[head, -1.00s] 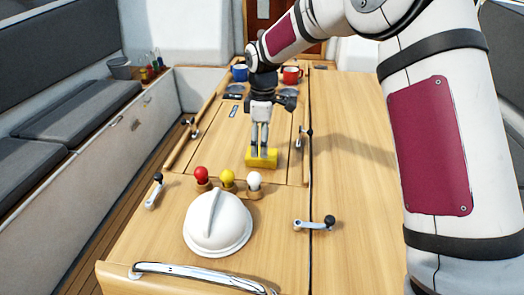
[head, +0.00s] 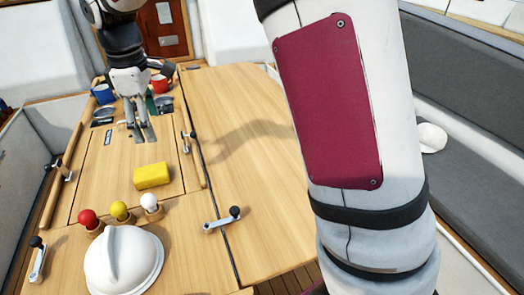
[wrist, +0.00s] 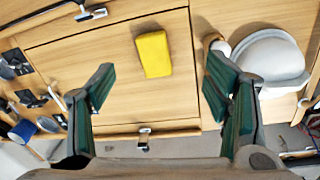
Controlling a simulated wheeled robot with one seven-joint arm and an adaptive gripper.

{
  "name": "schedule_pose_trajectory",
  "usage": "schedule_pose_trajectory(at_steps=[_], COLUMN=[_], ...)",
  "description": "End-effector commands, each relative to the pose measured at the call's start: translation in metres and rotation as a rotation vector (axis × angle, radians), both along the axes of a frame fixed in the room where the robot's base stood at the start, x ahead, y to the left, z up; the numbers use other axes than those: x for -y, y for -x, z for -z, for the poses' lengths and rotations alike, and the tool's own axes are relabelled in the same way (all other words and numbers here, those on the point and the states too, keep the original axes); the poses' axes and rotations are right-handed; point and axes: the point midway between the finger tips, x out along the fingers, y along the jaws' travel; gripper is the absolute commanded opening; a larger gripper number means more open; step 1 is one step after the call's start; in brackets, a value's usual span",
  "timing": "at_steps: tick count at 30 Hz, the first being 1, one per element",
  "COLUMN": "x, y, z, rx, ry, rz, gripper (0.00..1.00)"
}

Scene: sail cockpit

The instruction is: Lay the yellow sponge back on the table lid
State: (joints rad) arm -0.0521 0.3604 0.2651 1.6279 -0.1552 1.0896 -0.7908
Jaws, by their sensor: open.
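The yellow sponge (head: 152,175) lies flat on the wooden table lid (head: 105,170), in front of the row of knobs as seen from the far end. It also shows in the wrist view (wrist: 154,54), lying on the lid panel between and beyond my fingers. My gripper (head: 141,130) is raised above the lid, farther back than the sponge and clear of it. In the wrist view its two green-padded fingers (wrist: 158,92) stand wide apart with nothing between them.
Red, yellow and white round knobs (head: 119,211) and a white dome (head: 124,260) stand at the near end. A crank handle (head: 222,220) is to their right. Blue (head: 103,94) and red (head: 159,83) mugs stand at the back. The right table leaf (head: 240,130) is clear.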

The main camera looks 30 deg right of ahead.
Motion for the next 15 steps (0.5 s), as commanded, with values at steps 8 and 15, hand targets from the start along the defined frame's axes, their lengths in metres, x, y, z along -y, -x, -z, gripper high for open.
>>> schedule_pose_trajectory(at_steps=[8,15], x=[0.053,0.091], y=[0.09,0.174], z=[-0.064,-0.084], rx=[0.131,0.232], ry=[-0.023,-0.1], rz=[0.343,0.647], gripper=[0.71,0.71])
